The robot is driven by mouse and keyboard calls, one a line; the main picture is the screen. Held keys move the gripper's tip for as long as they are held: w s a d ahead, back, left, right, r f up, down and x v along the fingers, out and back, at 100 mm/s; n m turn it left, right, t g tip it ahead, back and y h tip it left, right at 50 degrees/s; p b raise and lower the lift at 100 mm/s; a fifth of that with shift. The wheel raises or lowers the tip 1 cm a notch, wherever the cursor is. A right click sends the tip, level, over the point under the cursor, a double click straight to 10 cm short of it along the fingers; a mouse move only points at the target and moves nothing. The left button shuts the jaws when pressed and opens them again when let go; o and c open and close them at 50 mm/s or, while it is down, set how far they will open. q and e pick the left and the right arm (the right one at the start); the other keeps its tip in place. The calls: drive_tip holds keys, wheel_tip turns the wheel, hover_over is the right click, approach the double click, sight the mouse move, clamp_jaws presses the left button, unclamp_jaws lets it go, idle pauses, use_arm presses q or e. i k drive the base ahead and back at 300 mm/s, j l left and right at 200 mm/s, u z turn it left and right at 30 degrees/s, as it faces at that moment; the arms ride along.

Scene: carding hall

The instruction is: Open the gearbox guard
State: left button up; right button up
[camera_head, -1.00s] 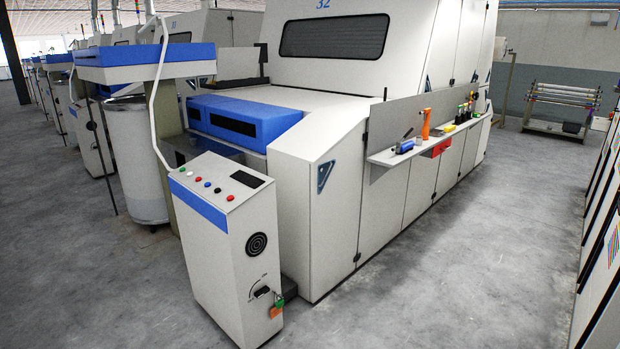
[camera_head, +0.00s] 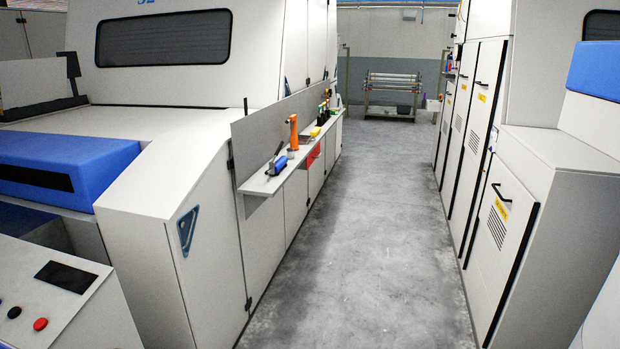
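No part is plainly marked as the gearbox guard at this size. On the right machine, a low white door (camera_head: 488,255) has a black handle (camera_head: 500,192), a yellow label (camera_head: 502,213) too small to read, and vent slots. It looks shut. Taller white doors (camera_head: 481,115) with black handles and yellow labels stand beyond it, also apparently shut. The left machine has plain white side panels (camera_head: 215,255), with a blue triangular emblem (camera_head: 187,230) on its near corner. Neither of my grippers is in view.
A grey-floored aisle (camera_head: 365,210) runs clear between the machines. A shelf (camera_head: 262,184) with an orange tool (camera_head: 293,132) and several small items juts from the left machine. A control box (camera_head: 95,300) stands at the lower left. A roller rack (camera_head: 392,95) stands at the far end.

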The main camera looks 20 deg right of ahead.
sight(506, 207)
drive_tip(key=i+l+z, duration=0.1)
drive_tip(key=i+z, duration=0.2)
drive_tip(key=z, duration=0.15)
drive_tip(key=i+z, duration=0.3)
drive_tip(key=z, duration=0.2)
drive_tip(key=i+j+z, duration=0.2)
drive_tip(key=z, duration=0.25)
drive_tip(key=i+j+z, duration=0.25)
drive_tip(key=z, duration=0.2)
drive_tip(key=i+j+z, duration=0.3)
drive_tip(key=z, duration=0.2)
drive_tip(key=i+j+z, duration=0.45)
drive_tip(key=j, duration=0.15)
drive_tip(key=i+j+z, duration=0.2)
drive_tip(key=j+z, duration=0.25)
drive_tip(key=j, duration=0.2)
